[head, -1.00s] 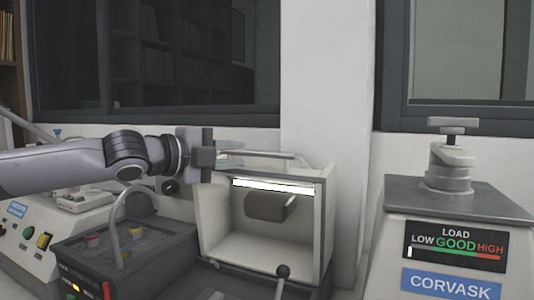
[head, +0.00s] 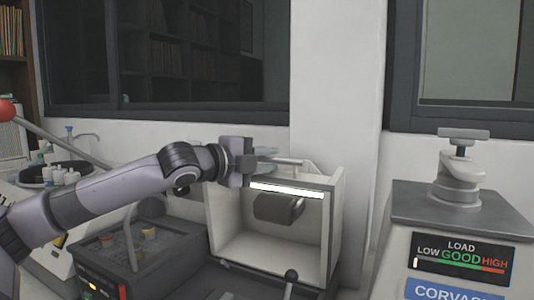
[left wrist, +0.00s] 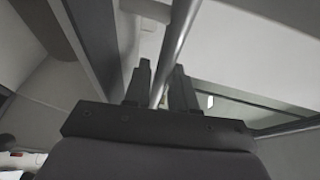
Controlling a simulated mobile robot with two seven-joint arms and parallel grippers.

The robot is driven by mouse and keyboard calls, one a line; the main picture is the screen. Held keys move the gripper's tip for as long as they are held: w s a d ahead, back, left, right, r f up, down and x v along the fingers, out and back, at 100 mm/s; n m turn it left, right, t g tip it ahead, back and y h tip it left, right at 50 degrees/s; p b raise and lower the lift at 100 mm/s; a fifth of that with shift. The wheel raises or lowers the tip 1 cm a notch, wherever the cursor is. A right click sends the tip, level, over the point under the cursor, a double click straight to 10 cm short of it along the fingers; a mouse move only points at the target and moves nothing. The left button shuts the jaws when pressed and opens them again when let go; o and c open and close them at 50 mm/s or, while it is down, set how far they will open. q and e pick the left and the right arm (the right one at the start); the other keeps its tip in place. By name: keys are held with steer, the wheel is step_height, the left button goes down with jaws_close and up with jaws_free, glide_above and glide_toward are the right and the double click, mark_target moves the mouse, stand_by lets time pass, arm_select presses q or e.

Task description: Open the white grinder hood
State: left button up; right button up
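The white grinder hood (head: 337,222) is a box standing at the middle of the bench in the head view. Its front shows an open-looking interior with a light strip (head: 286,190) and a dark cylinder (head: 278,208). A pale bar handle (head: 283,162) and a glassy pane edge lie at its top. My left gripper (head: 250,163) is at the top left of the hood, at the left end of the bar. In the left wrist view its two fingers (left wrist: 160,88) stand apart with a grey bar (left wrist: 178,38) running between them; firm contact cannot be told. My right gripper is not in view.
A grey machine labelled CORVASK (head: 450,220) with a load display stands at the right. A dark box with colored buttons and a hose (head: 110,260) is at the left front. Small bottles (head: 62,175) stand far left.

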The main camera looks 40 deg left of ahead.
arm_select(q)
steer(key=shift+w, duration=0.15)
jaws_close()
